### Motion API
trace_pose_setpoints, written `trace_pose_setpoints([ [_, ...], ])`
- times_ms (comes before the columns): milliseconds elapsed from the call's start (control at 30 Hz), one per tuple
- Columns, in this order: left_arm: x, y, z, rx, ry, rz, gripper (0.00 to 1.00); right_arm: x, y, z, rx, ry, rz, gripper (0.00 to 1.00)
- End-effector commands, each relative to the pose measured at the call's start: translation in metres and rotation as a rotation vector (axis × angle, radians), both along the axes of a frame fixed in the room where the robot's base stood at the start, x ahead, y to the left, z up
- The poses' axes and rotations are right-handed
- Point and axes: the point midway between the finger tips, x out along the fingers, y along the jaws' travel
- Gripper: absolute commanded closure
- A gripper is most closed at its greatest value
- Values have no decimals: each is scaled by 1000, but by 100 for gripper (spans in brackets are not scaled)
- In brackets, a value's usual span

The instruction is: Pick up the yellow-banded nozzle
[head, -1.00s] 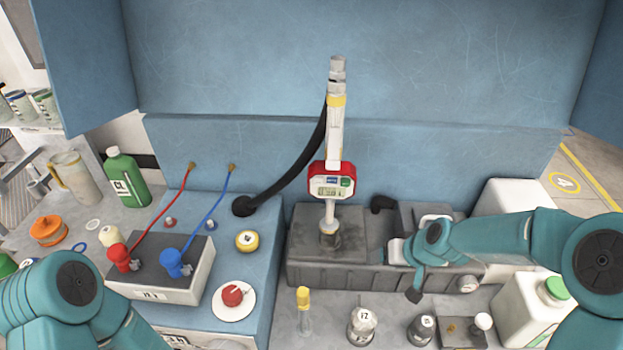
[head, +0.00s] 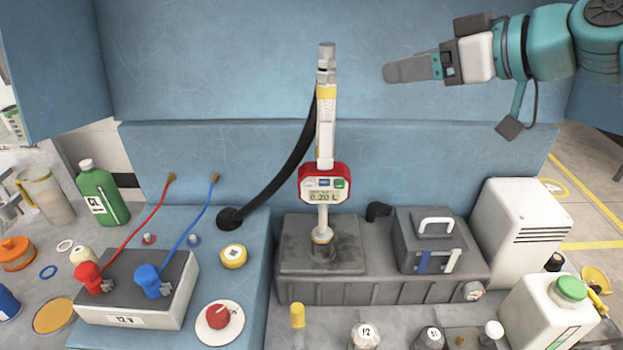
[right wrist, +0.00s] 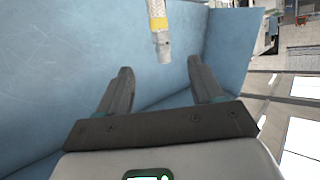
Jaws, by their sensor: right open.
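The yellow-banded nozzle (head: 326,115) stands upright in the middle of the head view, with a grey tip at its top and a yellow band below it. A red meter (head: 325,184) with a small display sits at its lower end, above a dark grey block. My right gripper (head: 388,72) is raised to the right of the nozzle's top, apart from it. In the right wrist view the nozzle's banded end (right wrist: 158,25) shows beyond and between the two open fingers (right wrist: 160,78), with nothing held. My left gripper is not in view.
A black hose (head: 290,175) curves down left of the nozzle. A grey toolbox (head: 430,240) and a white box (head: 522,230) stand to the right. A battery with red and blue clamps (head: 135,295) is at left. Blue panel (head: 220,60) rises behind.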

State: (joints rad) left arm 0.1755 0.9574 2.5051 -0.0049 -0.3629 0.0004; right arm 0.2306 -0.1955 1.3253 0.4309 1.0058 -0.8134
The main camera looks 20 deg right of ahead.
Motion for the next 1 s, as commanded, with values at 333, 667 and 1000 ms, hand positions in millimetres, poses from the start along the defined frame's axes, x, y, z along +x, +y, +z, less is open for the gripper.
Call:
trace_pose_setpoints([
  [333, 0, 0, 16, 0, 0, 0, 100, 57, 18, -24, -1, 3, -4, 33],
  [667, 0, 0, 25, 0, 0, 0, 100, 94, 31, -40, -1, 0, -6, 33],
  [1000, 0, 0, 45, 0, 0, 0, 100, 137, 46, -57, -1, 1, -3, 33],
])
